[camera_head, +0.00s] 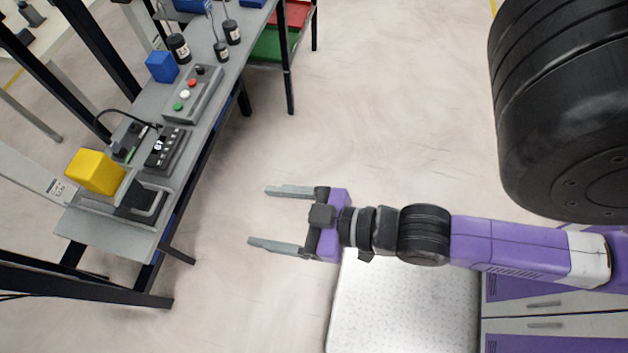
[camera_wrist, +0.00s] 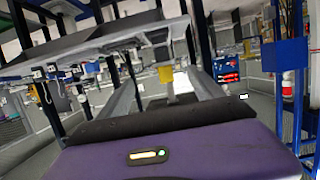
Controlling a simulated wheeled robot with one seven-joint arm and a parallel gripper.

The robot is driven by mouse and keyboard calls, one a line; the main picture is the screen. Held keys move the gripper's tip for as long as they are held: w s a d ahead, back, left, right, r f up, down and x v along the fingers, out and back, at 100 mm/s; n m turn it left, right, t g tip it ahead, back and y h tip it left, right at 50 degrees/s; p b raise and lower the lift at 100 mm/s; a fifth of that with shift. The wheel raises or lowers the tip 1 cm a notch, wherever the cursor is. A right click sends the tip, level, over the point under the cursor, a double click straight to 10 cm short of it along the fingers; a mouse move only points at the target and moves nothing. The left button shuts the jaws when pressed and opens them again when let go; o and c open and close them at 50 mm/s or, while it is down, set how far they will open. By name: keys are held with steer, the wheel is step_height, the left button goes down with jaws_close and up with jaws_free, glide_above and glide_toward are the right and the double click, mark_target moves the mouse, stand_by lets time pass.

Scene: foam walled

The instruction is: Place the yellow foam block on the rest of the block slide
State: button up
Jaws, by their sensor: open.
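The yellow foam block (camera_head: 95,171) is at the near left end of a grey workbench. It sits at the left end of a grey and black fixture (camera_head: 145,203), which looks like the block slide; the block hides part of it, and I cannot tell exactly how the two touch. My gripper (camera_head: 258,216) is open and empty, with its two grey fingers spread and pointing left. It is out over the floor, to the right of the bench and clear of the block. A small yellow patch (camera_wrist: 165,74) shows between the fingers in the wrist view; it may be the block.
On the bench (camera_head: 90,229) are a dark device (camera_head: 164,148) with a cable, a button box (camera_head: 191,95), a blue block (camera_head: 161,66) and black weights (camera_head: 179,48). Dark posts stand at the left. The floor (camera_head: 330,110) between bench and gripper is clear.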

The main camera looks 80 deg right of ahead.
steer(key=v, duration=0.8)
